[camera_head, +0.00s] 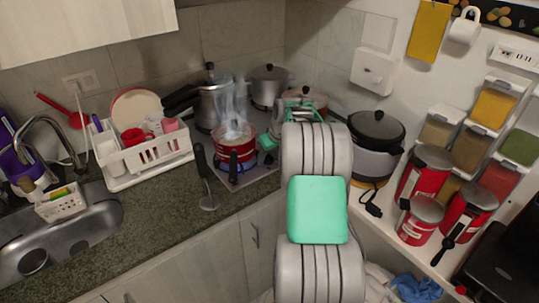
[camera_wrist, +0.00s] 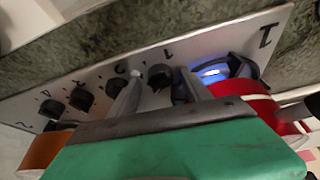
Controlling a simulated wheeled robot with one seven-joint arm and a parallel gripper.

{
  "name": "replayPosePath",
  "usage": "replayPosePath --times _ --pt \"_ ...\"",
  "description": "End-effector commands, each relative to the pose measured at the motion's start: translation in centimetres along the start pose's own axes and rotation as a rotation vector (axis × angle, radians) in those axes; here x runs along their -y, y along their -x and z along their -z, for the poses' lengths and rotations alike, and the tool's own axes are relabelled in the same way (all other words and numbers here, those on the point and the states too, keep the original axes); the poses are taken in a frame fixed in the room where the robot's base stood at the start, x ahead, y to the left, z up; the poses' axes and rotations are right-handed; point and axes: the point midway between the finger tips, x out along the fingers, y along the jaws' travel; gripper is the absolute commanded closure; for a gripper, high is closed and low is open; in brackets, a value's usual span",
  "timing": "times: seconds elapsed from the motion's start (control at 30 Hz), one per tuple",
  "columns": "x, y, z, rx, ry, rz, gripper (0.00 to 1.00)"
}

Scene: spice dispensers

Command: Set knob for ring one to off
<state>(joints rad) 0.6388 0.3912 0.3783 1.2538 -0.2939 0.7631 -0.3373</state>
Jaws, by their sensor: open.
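In the wrist view a row of black knobs runs along the pale stove panel (camera_wrist: 95,75). The knob marked 1, for ring one (camera_wrist: 160,75), is the one nearest the lit burner. My gripper (camera_wrist: 160,73) is open, with one grey finger on each side of this knob in the picture. Whether the fingers touch it, I cannot tell. Ring one (camera_wrist: 212,72) burns with a blue flame beside a printed 1. In the head view the flame (camera_head: 240,167) shows under a steaming red pot (camera_head: 234,138). My arm hides most of the gripper there.
The red pot (camera_wrist: 285,115) is close to the right finger in the wrist view. Other pots (camera_head: 268,85) stand at the back of the stove. A ladle (camera_head: 204,175) lies left of the stove. Red canisters (camera_head: 424,172) and spice dispensers (camera_head: 470,148) are at the right.

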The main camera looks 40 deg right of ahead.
Motion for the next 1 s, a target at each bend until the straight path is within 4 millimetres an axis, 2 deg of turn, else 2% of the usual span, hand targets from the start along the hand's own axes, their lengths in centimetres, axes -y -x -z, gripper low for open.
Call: replayPosePath --times 0.2,0.9,1.0 --pt "0.12 -0.12 0.07 -0.001 0.002 0.001 0.43" --pt "0.1 -0.08 0.09 -0.001 0.002 0.0 1.0" --pt "0.1 -0.07 0.09 -0.001 0.002 0.0 1.0"
